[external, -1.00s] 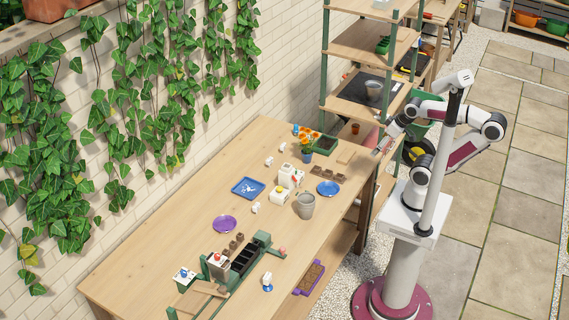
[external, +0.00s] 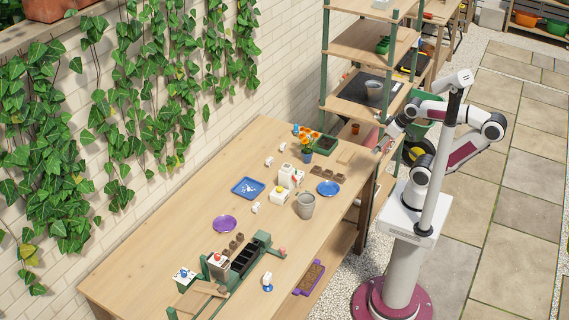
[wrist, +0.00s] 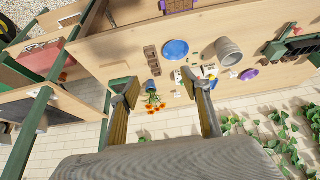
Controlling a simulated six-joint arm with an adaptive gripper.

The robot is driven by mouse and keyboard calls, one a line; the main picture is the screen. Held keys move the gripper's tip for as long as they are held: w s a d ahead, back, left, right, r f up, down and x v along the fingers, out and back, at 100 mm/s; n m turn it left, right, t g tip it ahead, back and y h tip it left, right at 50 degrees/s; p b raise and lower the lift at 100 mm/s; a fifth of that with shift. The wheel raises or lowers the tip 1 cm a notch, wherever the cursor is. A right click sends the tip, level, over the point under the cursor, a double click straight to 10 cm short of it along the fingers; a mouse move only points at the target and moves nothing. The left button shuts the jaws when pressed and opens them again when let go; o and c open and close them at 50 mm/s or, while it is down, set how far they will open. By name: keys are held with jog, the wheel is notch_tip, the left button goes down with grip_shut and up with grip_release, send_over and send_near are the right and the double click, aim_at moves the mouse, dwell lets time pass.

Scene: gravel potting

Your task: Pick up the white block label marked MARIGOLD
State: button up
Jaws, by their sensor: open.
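Several small white block labels stand on the wooden bench in the external view: one (external: 282,146) near the flowers, one (external: 268,160) to its left, one (external: 255,208) near the purple saucer, and one (external: 267,280) on a blue base at the front. Their lettering is too small to read, so I cannot tell which is MARIGOLD. A white block also shows in the wrist view (wrist: 178,77), near the right finger. My gripper (external: 380,149) is off the bench's right end, apart from the labels. In the wrist view my gripper (wrist: 160,88) is open, with nothing held.
A blue pot with orange flowers (external: 307,151), a blue saucer (external: 328,188), a grey pot (external: 305,206), a blue tray (external: 248,187) and a purple saucer (external: 224,224) stand on the bench. A shelf rack (external: 324,60) rises behind its right end. The bench's left middle is clear.

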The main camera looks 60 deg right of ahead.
jog(key=w+d+f+t+h, duration=0.1)
jog(key=w+d, duration=0.3)
jog(key=w, duration=0.6)
jog(key=w+d+m+t+h, duration=0.15)
jog(key=w+d, duration=0.35)
jog(key=w, duration=0.5)
jog(key=w+d+f+n+t, duration=0.15)
jog(key=w+d, duration=0.25)
jog(key=w, duration=0.6)
jog(key=w+d+f+t+y, duration=0.1)
jog(key=w+d+f+t, duration=0.1)
jog(key=w+d+f, duration=0.2)
jog(key=w+d+f+t, duration=0.2)
jog(key=w+d+f, duration=0.3)
jog(key=w+f, duration=0.5)
jog(key=shift+f+m+y, duration=0.3)
jog(key=shift+f+y, duration=0.05)
jog(key=shift+f, duration=0.4)
jog(key=shift+f, duration=1.8)
